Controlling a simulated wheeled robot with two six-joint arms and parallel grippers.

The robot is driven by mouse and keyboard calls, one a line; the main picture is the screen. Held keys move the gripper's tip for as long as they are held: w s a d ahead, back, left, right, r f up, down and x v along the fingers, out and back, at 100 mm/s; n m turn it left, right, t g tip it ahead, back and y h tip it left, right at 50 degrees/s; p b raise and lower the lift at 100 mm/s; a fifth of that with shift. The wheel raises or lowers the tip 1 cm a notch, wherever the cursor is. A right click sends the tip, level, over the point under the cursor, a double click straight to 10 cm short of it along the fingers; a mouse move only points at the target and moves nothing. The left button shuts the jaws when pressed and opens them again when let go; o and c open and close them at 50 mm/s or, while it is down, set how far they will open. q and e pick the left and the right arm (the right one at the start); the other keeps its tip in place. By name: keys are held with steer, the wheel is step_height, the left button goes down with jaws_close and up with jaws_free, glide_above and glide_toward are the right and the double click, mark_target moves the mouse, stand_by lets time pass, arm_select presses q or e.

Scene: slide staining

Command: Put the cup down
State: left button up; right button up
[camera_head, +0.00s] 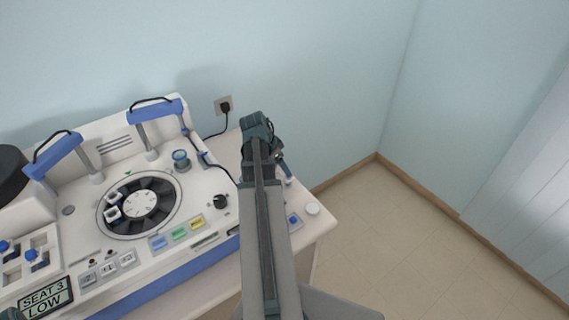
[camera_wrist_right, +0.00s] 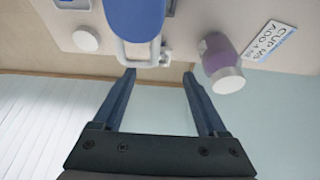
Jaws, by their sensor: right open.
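My right arm reaches up the middle of the head view, and its wrist hides most of what is at the gripper. In the right wrist view my right gripper (camera_wrist_right: 158,72) is open. A blue rounded piece with a white loop handle (camera_wrist_right: 138,50) lies just beyond its fingertips, the loop between them; I cannot tell whether they touch. A purple cup-like vessel with a pale round end (camera_wrist_right: 220,62) is beside the right finger, outside the jaws. I cannot tell which of these is the task's cup.
The white staining machine (camera_head: 190,205) fills the left, with a round carousel (camera_head: 139,204), two blue-topped arms and a small blue-rimmed pot (camera_head: 181,160). A white round knob (camera_head: 312,209) is on the table's right end. Bare floor (camera_head: 400,240) lies right of it.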

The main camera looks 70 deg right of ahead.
arm_select(q)
step_height(320, 180, up, 5)
steer(key=p, duration=0.3)
steer(key=shift+f, duration=0.15)
arm_select(e)
steer(key=v, duration=0.5)
steer(key=shift+w, duration=0.1)
